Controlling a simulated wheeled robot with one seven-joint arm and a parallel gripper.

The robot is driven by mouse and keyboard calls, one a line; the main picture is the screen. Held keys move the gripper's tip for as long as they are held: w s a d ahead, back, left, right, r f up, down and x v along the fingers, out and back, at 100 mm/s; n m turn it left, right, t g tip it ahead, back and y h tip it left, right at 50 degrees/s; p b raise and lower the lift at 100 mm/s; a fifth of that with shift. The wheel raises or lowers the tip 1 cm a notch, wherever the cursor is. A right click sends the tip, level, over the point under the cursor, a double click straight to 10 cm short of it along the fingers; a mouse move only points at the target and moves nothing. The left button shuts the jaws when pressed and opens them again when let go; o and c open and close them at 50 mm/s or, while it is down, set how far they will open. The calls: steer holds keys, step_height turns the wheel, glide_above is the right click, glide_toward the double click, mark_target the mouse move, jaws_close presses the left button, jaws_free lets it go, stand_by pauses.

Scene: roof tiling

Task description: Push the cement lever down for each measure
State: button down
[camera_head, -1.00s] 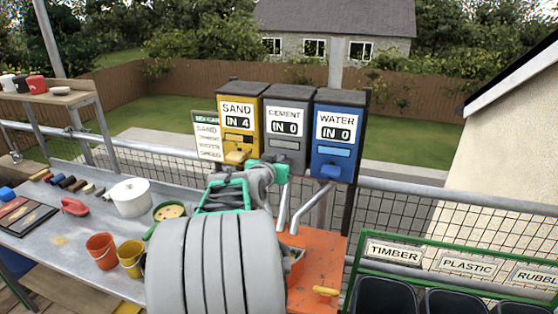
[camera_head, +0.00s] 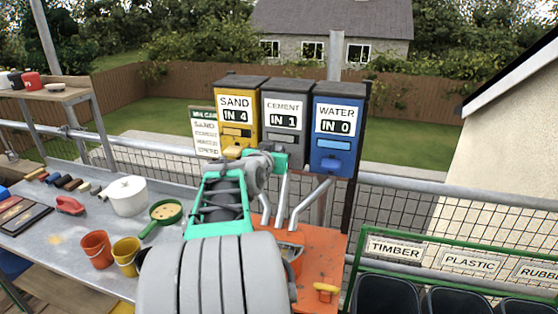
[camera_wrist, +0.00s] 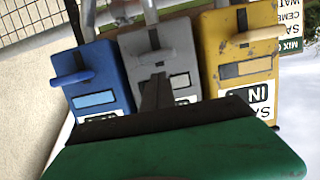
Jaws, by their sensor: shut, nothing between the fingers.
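The grey cement dispenser (camera_head: 285,118) stands between the yellow sand and blue water dispensers, and its display reads IN 1. My arm hides its lower front in the head view. In the wrist view, which is turned over, the cement dispenser (camera_wrist: 185,55) shows its grey lever (camera_wrist: 154,48). My gripper (camera_wrist: 157,80) is shut and empty, with its dark fingers in front of the cement dispenser's face, close to the lever. I cannot tell whether they touch it. In the head view, my gripper (camera_head: 280,158) is at the cement dispenser's lower front.
The sand dispenser (camera_head: 237,103) reads IN 4 and the water dispenser (camera_head: 336,100) reads IN 0. Metal chutes lead down to an orange stand (camera_head: 320,255). A workbench with buckets (camera_head: 97,248) and a green pan (camera_head: 166,212) is at left; labelled bins (camera_head: 385,295) are at lower right.

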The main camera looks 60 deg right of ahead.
steer(key=b+v, duration=0.2)
steer(key=v, duration=0.7)
steer(key=shift+a, duration=0.2)
